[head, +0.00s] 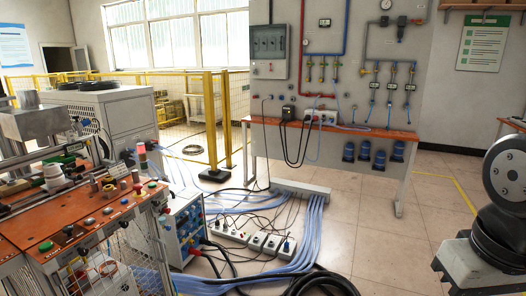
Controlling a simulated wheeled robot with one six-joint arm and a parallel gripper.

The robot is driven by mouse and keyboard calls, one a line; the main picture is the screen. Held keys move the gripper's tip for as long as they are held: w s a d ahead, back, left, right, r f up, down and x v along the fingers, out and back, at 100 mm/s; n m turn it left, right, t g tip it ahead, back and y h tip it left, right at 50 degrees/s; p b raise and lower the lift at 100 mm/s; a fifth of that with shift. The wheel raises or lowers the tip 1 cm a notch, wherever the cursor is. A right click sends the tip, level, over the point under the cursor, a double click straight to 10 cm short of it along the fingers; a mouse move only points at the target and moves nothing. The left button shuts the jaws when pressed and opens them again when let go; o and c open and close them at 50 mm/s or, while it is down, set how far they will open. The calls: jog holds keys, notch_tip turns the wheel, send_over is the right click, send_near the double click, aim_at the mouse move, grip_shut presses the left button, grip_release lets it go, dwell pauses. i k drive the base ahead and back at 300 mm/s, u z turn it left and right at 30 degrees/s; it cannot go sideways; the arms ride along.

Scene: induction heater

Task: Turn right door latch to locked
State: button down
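I cannot make out a right door latch in the head view, so its position does not show. A grey wall cabinet (268,68) hangs on the back panel, but no latch can be picked out on it. A large white box-shaped machine (132,104) stands at the left, and no door latch is distinguishable on it either. My gripper is not in view. Dark rounded links of my arm show at the right edge.
An orange-topped bench (92,222) with buttons fills the left front. A grey box with colored sockets (189,219) stands beside it. Blue cables (305,244) and power strips (253,237) cover the middle floor. A yellow fence post (210,120) stands behind. Tiled floor (385,235) at right is clear.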

aim_at(156, 209)
jog(key=z, duration=0.15)
jog(key=i, duration=1.15)
jog(key=u, duration=0.45)
jog(key=i, duration=0.65)
jog(key=u, duration=1.25)
jog(key=i, duration=0.65)
jog(key=u, duration=2.1)
jog(key=k, duration=0.95)
jog(key=z, duration=1.45)
